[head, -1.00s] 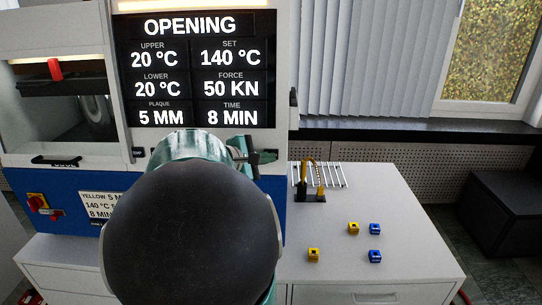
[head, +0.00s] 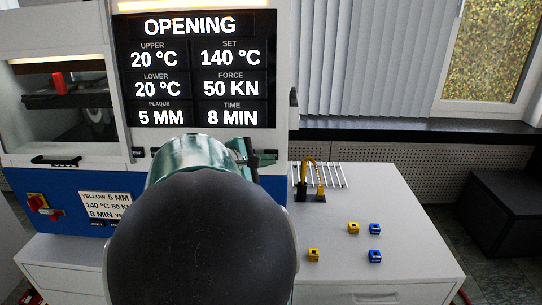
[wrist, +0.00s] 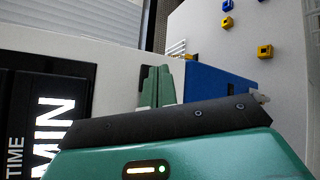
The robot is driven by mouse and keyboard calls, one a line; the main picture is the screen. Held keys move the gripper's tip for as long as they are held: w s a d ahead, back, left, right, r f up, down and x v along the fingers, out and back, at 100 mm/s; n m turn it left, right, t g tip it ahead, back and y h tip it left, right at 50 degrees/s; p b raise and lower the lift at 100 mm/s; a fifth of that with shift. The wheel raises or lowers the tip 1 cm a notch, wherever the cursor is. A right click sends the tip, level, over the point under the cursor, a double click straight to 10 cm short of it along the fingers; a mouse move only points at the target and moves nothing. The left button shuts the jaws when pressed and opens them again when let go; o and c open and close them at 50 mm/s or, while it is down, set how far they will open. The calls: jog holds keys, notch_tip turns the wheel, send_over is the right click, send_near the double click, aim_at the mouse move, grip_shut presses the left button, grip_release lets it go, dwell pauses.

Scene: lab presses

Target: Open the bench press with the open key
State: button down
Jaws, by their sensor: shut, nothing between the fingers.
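The bench press (head: 75,185) is a white and blue machine filling the left of the head view. Its display (head: 196,70) reads OPENING, with 20 °C upper and lower. In its window a dark platen (head: 85,98) with a red part (head: 59,83) shows above a gap. My gripper (head: 262,158) is in front of the panel below the display, partly hidden by my arm. In the wrist view my gripper's green fingers (wrist: 157,85) are together and empty, close to the white panel. I cannot make out the open key; my arm covers part of the panel.
A white cabinet (head: 400,200) stands right of the press, bearing yellow blocks (head: 353,228), blue blocks (head: 375,229) and a wire rack (head: 330,175) with a dark-based yellow tool (head: 310,180). A red switch (head: 37,202) and a settings card (head: 104,205) are on the press front.

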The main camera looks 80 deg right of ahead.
jog(key=shift+s+a+r, duration=0.1)
jog(key=shift+s+a, duration=0.05)
jog(key=shift+a, duration=0.65)
jog(key=shift+s+a+r, duration=0.15)
jog(key=shift+s+a, duration=0.05)
jog(key=shift+a, duration=0.6)
jog(key=shift+s+a+r, duration=0.1)
jog(key=shift+s+a, duration=0.05)
jog(key=shift+a, duration=0.65)
jog(key=w+a+f+t+y, duration=0.2)
jog(key=w+a+f+t, duration=0.25)
jog(key=w+a, duration=0.5)
jog(key=w+a+f+t+y, duration=0.1)
jog(key=w+a+t+y, duration=0.1)
jog(key=a, duration=0.9)
jog(key=w+a+f+t+y, duration=0.1)
jog(key=w+a+t+y, duration=0.2)
jog(key=a, duration=0.9)
jog(key=w+a+m+t+y, duration=0.1)
jog(key=w+a+t+y, duration=0.2)
jog(key=a, duration=0.9)
jog(key=shift+f+t+y, duration=0.4)
jog(key=shift+t+y, duration=0.05)
jog(key=shift+y, duration=0.55)
jog(key=shift+d, duration=0.2)
